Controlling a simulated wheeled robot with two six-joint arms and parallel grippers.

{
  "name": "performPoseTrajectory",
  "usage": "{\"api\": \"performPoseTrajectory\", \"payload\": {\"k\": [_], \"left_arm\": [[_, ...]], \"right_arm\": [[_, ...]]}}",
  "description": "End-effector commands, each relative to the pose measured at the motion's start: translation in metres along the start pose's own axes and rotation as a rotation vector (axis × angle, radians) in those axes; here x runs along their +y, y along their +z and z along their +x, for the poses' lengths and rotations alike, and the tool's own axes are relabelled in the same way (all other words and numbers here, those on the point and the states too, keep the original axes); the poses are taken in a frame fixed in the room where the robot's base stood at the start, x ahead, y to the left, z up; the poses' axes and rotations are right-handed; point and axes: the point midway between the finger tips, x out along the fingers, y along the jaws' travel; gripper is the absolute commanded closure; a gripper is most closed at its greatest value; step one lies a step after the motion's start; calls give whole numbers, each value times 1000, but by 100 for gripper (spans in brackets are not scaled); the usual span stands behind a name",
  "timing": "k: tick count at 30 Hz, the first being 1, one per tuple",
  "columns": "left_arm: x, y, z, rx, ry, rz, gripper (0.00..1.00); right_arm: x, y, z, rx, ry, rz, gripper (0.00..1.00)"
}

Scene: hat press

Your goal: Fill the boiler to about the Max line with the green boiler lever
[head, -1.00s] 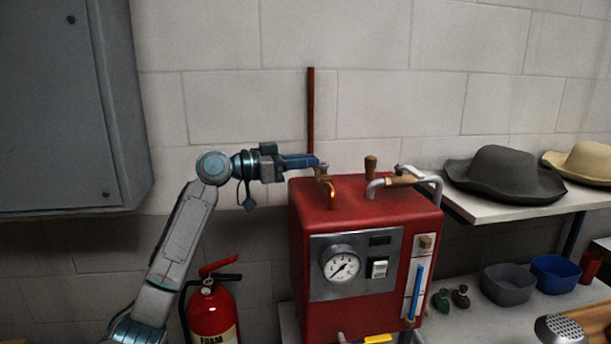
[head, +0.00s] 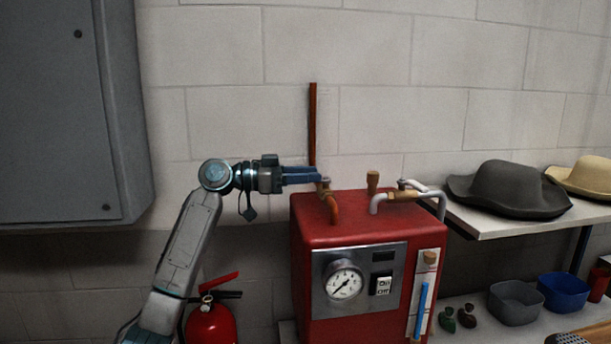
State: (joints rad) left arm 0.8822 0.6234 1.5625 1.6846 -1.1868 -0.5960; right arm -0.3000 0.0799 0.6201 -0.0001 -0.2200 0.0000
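The red boiler (head: 345,214) stands in the middle of the head view. A copper pipe (head: 334,208) with a small valve at its top rises from its lid. My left gripper (head: 318,178) points right, its dark blue fingertips at this valve. I cannot tell whether they grip it. No green lever can be made out; the fingers may hide it. The level gauge (head: 428,264) on the boiler's front right shows a blue column (head: 421,309) below its wooden knob. A Max line is too small to read. My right gripper is not in view.
A pressure dial (head: 344,284) and an On/Off switch (head: 383,286) are on the boiler's front. A grey pipe (head: 378,205) with wooden handles is beside the copper one. A fire extinguisher (head: 211,326) stands left. Hats (head: 507,184) lie on a shelf right; bowls (head: 515,303) stand below.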

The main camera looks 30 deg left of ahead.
Motion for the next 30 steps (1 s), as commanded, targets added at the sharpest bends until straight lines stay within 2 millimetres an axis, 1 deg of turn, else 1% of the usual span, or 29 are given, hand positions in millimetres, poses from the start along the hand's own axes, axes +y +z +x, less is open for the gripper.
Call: {"api": "performPoseTrajectory", "payload": {"k": [6,10,14,21,25,30], "left_arm": [[0,1,-1,-1,-1,0,62],[-1,4,-11,-2,-3,1,62],[-1,6,-33,-4,-5,2,62],[-1,6,-78,-3,-4,1,62],[-1,4,-96,-3,-3,1,62],[0,2,-107,-1,-1,0,62]], "right_arm": [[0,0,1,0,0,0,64],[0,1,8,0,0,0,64],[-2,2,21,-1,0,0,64],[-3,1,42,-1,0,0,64],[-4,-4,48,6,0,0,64],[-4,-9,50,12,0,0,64]]}}
